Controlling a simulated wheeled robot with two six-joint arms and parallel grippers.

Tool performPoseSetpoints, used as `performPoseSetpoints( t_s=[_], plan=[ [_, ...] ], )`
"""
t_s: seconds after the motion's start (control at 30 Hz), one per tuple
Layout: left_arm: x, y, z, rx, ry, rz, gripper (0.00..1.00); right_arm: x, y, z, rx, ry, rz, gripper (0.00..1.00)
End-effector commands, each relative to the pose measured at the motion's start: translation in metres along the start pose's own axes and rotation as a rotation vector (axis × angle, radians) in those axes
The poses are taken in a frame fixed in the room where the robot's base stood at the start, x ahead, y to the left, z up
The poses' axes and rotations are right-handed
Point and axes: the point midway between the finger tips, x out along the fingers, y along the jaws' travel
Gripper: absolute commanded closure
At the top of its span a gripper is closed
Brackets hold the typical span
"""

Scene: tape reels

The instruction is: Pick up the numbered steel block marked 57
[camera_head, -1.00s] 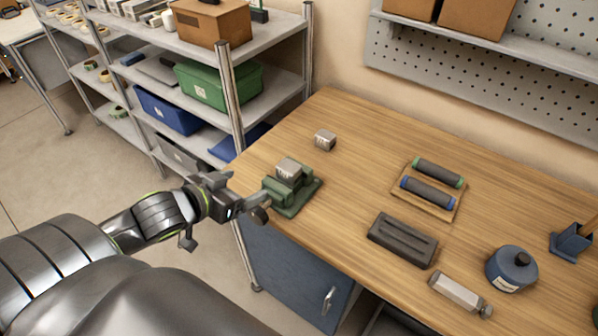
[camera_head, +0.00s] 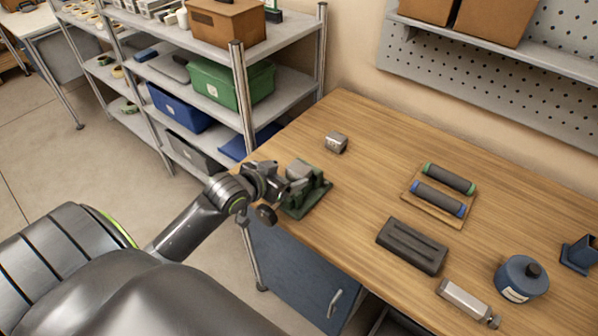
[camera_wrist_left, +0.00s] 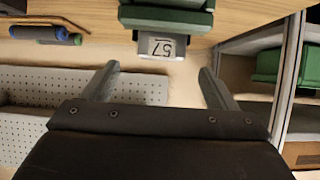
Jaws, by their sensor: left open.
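The steel block marked 57 (camera_wrist_left: 162,46) shows its number upside down in the left wrist view. It is seated in a green vise (camera_wrist_left: 170,18) at the near left corner of the wooden table; in the head view the block (camera_head: 299,171) is partly hidden by my gripper. My left gripper (camera_head: 284,180) is beside the vise. In the left wrist view its open fingers (camera_wrist_left: 160,72) are spread wider than the block, with the block just beyond the tips and roughly centred between them. Nothing is between the fingers. My right gripper is not in view.
A second small steel block (camera_head: 336,142) stands behind the vise. A board with two dark rollers (camera_head: 440,190), a dark grooved block (camera_head: 411,246) and a blue round container (camera_head: 521,279) lie to the right. A metal shelf post (camera_head: 241,100) rises left of the vise.

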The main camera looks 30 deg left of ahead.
Motion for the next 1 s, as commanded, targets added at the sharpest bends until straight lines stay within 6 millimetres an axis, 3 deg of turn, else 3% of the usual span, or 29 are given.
performPoseSetpoints(
  t_s=[0.4,0.7,1.0],
  plan=[
    [0.044,-0.001,0.004,-0.002,0.0,0.0,0.2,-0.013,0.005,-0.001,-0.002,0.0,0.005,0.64],
    [0.048,-0.001,0.004,-0.001,0.0,0.0,0.2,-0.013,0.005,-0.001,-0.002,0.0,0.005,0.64],
    [0.047,-0.001,0.004,-0.001,0.0,-0.001,0.58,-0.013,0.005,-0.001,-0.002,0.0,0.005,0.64]
  ],
)
